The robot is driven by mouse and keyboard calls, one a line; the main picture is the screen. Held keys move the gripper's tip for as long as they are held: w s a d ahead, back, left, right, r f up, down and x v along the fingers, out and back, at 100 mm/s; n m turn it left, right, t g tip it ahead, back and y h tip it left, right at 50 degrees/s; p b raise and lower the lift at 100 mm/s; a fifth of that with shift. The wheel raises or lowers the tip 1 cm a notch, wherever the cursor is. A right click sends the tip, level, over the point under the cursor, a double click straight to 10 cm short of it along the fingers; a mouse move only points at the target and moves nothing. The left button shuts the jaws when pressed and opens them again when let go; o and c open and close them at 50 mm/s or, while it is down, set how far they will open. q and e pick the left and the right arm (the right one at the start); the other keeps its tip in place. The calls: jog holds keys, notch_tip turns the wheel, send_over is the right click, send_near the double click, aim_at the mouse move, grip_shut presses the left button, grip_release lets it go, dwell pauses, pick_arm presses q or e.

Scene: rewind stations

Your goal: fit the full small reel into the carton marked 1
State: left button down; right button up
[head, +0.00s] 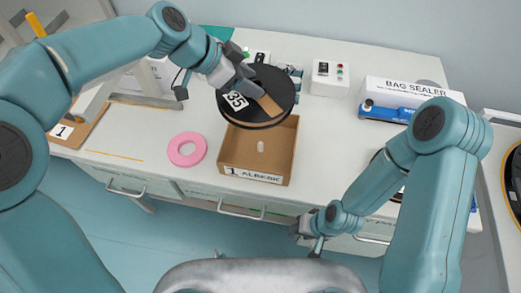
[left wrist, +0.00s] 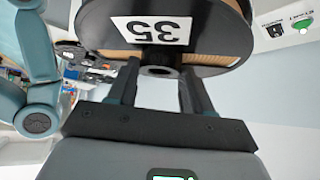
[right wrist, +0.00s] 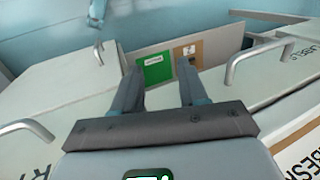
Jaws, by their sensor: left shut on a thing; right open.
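A black reel (head: 270,84) wound with brown material and labelled 35 is held in the air above the back of an open brown carton. The carton (head: 232,154) is marked "1 ALBESK" and sits on the white bench, with a small pale patch on its floor. My left gripper (head: 243,79) is shut on the reel; in the left wrist view its two fingers close at the reel's hub (left wrist: 160,72). My right gripper (head: 312,232) is open and empty in front of the bench edge; its fingers show in the right wrist view (right wrist: 160,85).
A pink ring (head: 187,149) lies left of the carton. A board marked 1 (head: 75,128) is at far left. Drawer handles (head: 243,212) stick out in front.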

pick_arm(q)
jog(key=f, duration=1.3)
jog(key=d+f, duration=0.1)
jog(key=f, duration=0.6)
jog(key=shift+s, duration=0.1)
jog(key=shift+f+b, duration=0.6)
jog(key=shift+b, duration=0.4)
jog(key=shift+d+r, duration=0.1)
jog(key=shift+c, duration=2.3)
grip_release()
